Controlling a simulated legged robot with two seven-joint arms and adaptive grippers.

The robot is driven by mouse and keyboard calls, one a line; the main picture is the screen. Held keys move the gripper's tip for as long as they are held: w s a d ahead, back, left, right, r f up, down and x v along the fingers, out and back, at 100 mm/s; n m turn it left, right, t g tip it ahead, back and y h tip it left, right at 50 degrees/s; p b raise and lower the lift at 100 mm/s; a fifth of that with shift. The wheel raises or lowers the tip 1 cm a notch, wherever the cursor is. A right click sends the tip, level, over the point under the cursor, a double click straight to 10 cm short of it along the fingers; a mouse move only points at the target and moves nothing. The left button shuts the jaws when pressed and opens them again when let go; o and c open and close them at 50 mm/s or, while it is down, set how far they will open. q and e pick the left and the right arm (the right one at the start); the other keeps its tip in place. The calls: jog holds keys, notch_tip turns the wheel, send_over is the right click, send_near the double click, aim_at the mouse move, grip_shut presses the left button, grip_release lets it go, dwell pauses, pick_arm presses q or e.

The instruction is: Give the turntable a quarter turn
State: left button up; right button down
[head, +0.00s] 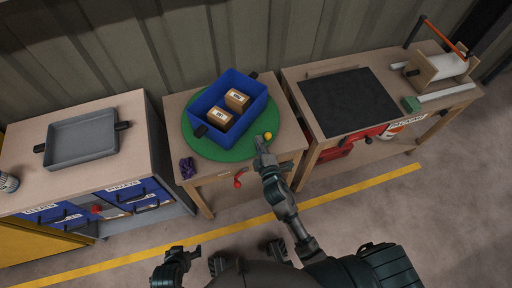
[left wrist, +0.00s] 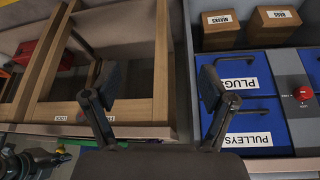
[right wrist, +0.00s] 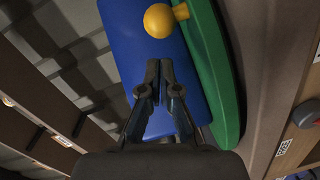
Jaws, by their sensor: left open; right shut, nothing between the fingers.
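The green round turntable (head: 230,151) lies on the middle wooden table. A blue bin (head: 258,103) with two labelled cardboard boxes (head: 220,118) sits on it. A yellow knob (head: 268,135) stands at the turntable's right front edge. My right gripper (head: 262,147) is shut and empty, close beside the knob. In the right wrist view its fingertips (right wrist: 160,68) point at the yellow knob (right wrist: 159,20), with a small gap seeming to separate them. The green rim (right wrist: 214,70) shows there too. My left gripper (head: 182,256) is open and empty, low in front of the tables.
A purple object (head: 187,168) lies on the middle table's left front. A grey tray (head: 82,140) sits on the left cabinet, with blue drawers (head: 135,193) below. The right table holds a black mat (head: 348,102) and a roll dispenser (head: 440,68). Open floor lies in front.

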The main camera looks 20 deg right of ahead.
pick_arm(q)
jog(key=shift+w+d+r, duration=0.15)
jog(key=shift+w+d, duration=0.15)
jog(key=shift+d, duration=0.3)
pick_arm(e)
jog(key=shift+w+d+f, duration=0.1)
jog(key=shift+d+f, duration=0.05)
jog(key=shift+d, duration=0.45)
jog(key=shift+d+f, duration=0.15)
jog(key=shift+d, duration=0.4)
pick_arm(q)
jog(key=shift+a, duration=0.1)
pick_arm(e)
jog(key=shift+a, duration=0.15)
